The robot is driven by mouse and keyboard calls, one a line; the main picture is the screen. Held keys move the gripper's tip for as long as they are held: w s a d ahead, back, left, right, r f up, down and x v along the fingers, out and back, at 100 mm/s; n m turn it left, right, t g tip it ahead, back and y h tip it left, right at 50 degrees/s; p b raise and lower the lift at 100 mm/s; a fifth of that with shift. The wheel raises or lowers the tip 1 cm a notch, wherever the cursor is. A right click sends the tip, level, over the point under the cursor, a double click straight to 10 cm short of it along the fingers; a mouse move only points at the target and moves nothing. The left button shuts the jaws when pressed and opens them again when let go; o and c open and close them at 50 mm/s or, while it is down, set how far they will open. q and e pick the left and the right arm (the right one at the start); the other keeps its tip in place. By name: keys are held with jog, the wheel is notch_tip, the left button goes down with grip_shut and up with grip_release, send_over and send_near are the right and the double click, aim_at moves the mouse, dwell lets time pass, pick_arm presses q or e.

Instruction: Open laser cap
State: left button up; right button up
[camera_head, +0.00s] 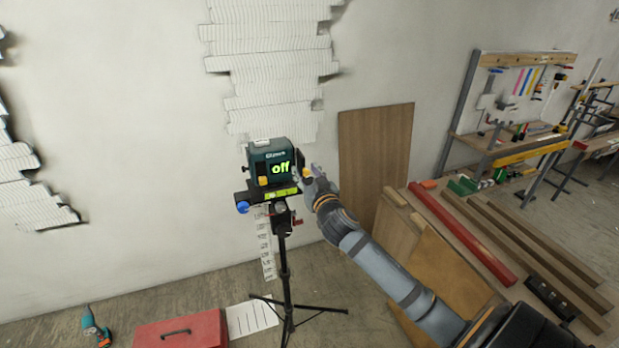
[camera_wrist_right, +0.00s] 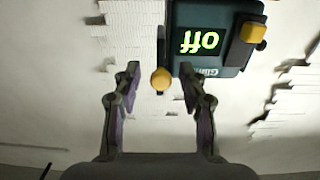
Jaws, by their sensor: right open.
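The laser level (camera_head: 270,160) is a dark green box with a lit "off" display, upright on a black tripod (camera_head: 285,265). A yellow cap-like block (camera_head: 263,181) sits on its lower front left. It also shows upside down in the right wrist view (camera_wrist_right: 253,32). A round yellow knob (camera_wrist_right: 161,79) stands out at the laser's other side, on a dark bar. My right gripper (camera_head: 309,177) is just right of the laser. In the wrist view its open fingers (camera_wrist_right: 161,72) flank the knob, with gaps on both sides. My left gripper is out of view.
A workbench with wood boards and a red bar (camera_head: 465,235) is at right. A wood panel (camera_head: 375,150) leans on the wall behind my right arm. A red toolbox (camera_head: 180,332) and a drill (camera_head: 95,328) are on the floor at lower left.

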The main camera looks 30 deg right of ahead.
jog(key=v, duration=1.1)
jog(key=shift+s, duration=0.3)
jog(key=shift+s+a, duration=0.1)
